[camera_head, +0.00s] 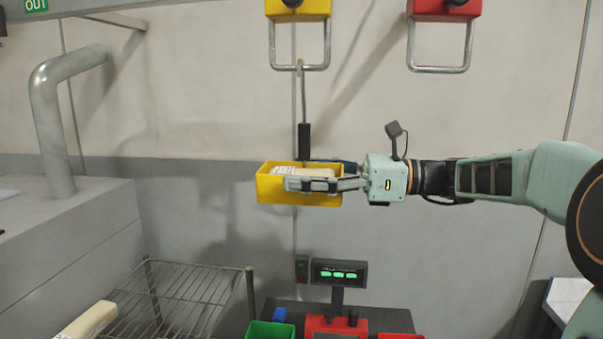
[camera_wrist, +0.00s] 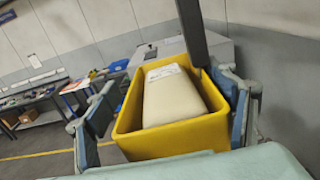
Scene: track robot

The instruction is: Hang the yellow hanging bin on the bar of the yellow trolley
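The yellow hanging bin (camera_head: 272,188) is held level in mid-air, with a cream, labelled package (camera_wrist: 172,95) inside. My gripper (camera_head: 300,173) is shut on the bin, one finger along each side. Both fingers also flank the bin (camera_wrist: 185,138) in the wrist view. A thin rod with a black sleeve (camera_head: 304,140) rises from the bin to a hook (camera_head: 300,66). The yellow trolley (camera_head: 298,10) is above, with its grey bar (camera_head: 316,67) hanging below. The hook overlaps the bar's lower run in the head view; I cannot tell whether it rests over it.
A red trolley (camera_head: 443,10) with a similar bar hangs to the right. Below are a scale display (camera_head: 339,272), a green bin (camera_head: 270,330) and red bins. A wire rack (camera_head: 195,295) and a grey cabinet (camera_head: 70,235) with a pipe stand left.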

